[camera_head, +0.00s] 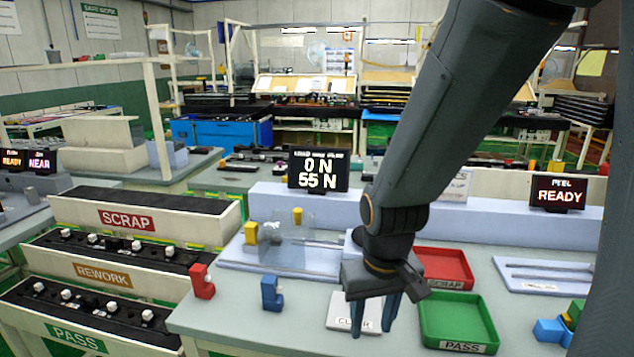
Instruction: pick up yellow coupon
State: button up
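Several yellow pieces show, and I cannot tell for sure which is the yellow coupon. One small yellow block (250,233) stands at the left end of the pull-test fixture. A smaller yellow piece (297,215) is behind the clear shield. Another yellow bit (567,321) shows among blue and green blocks at the right edge. My gripper (375,318) points down in front of the fixture, over a white labelled plate (344,324). Its two fingers are apart with nothing seen between them. It is apart from all the yellow pieces.
A red piece (202,281) and a blue piece (270,294) stand at the bench's front left. A red tray (446,254) and a green PASS tray (430,330) lie right of my gripper. The clear shield (268,251) stands on the fixture. SCRAP, REWORK and PASS bins are at left.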

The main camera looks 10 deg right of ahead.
aim_at(251, 229)
jog(key=z, duration=2.05)
jog(key=k, duration=1.1)
jog(key=u, duration=1.9)
jog(key=i, duration=1)
